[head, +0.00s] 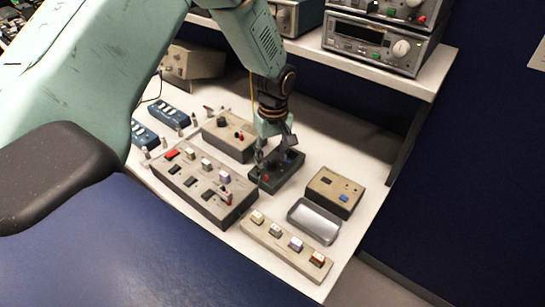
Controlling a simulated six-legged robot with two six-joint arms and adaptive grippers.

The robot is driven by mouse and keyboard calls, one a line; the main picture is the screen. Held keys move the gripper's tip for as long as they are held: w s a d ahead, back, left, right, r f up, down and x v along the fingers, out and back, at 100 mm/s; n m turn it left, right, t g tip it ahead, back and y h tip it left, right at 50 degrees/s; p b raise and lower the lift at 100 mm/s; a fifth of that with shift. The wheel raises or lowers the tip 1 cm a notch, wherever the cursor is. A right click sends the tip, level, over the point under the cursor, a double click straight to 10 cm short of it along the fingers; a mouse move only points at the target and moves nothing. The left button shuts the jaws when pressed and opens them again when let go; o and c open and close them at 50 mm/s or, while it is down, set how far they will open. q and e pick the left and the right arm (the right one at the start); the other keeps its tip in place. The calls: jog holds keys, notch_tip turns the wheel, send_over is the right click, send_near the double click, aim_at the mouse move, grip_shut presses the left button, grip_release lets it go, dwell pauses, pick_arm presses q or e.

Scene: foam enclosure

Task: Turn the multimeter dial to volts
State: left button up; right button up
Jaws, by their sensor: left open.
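A small dark box (292,172) with blue and red parts on top lies on the white bench. It may be the multimeter, but no dial or markings can be made out. My left gripper (275,152) points down over this box with its fingers apart, and it hides part of the box's top. Whether the fingers touch it cannot be told. A beige box (235,146) with a dark knob (221,122) and a small red knob stands just left of the gripper. My right gripper is not in view.
A long panel (182,185) with switches lies front left, and a strip of coloured blocks (264,240) at the front edge. A metal tray (315,221) and a beige box (325,187) are to the right. A shelf (390,78) with instruments is behind.

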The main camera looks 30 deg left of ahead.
pick_arm(q)
jog(key=shift+d+f, duration=0.15)
jog(key=shift+f, duration=0.55)
jog(key=shift+s, duration=0.1)
jog(key=shift+c, duration=0.4)
jog(key=c, duration=0.3)
grip_shut()
